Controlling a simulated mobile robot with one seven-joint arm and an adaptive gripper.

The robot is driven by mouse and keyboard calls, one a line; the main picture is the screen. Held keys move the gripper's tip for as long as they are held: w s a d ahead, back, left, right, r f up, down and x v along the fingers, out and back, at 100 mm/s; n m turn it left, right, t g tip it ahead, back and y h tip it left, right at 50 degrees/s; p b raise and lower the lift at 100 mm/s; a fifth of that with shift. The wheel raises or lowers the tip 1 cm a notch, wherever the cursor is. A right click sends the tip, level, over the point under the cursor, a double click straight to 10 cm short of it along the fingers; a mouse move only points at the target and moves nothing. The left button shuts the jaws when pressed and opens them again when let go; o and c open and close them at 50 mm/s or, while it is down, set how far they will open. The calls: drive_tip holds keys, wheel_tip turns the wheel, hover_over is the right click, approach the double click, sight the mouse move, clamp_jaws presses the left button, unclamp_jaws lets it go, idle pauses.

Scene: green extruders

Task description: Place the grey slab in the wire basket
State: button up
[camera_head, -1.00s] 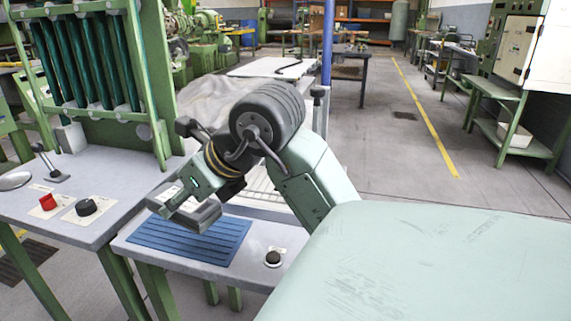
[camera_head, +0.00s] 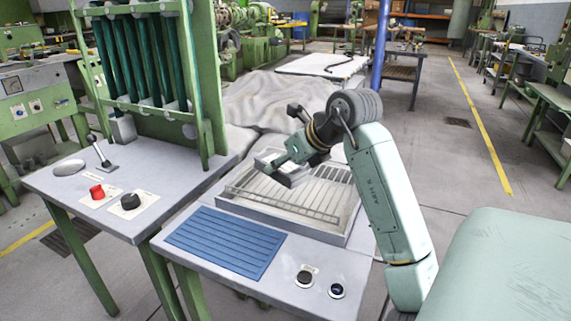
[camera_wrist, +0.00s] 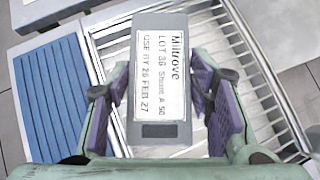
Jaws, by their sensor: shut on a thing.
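The grey slab (camera_wrist: 158,132) with a white printed label is between the fingers of my gripper (camera_wrist: 158,100) in the wrist view. My gripper (camera_head: 283,167) is shut on it. In the head view the slab (camera_head: 292,178) is over the wire basket (camera_head: 350,215), a shallow tray with a barred bottom and metal rim. The wire basket also shows beneath the slab in the wrist view (camera_wrist: 262,75). The exact height of the slab above the basket bottom is hard to tell.
A blue ribbed mat (camera_head: 226,241) lies in front of the basket on the grey table. Two dark knobs (camera_head: 305,277) are at the table's front right. A green frame machine (camera_head: 160,60) stands to the left, with a red button (camera_head: 97,191) on its table.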

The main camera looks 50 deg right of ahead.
sight(285, 171)
drive_tip(key=shift+w+d, duration=0.65)
drive_tip(key=shift+d, duration=0.25)
drive_tip(key=shift+d+f, duration=0.1)
drive_tip(key=shift+f, duration=0.15)
wheel_tip(285, 171, down, 3)
drive_tip(key=shift+p, duration=0.7)
drive_tip(key=shift+f, duration=0.1)
drive_tip(key=shift+f, duration=0.1)
drive_tip(key=shift+f+b, duration=0.15)
drive_tip(key=shift+b, duration=0.2)
drive_tip(key=o, duration=1.4)
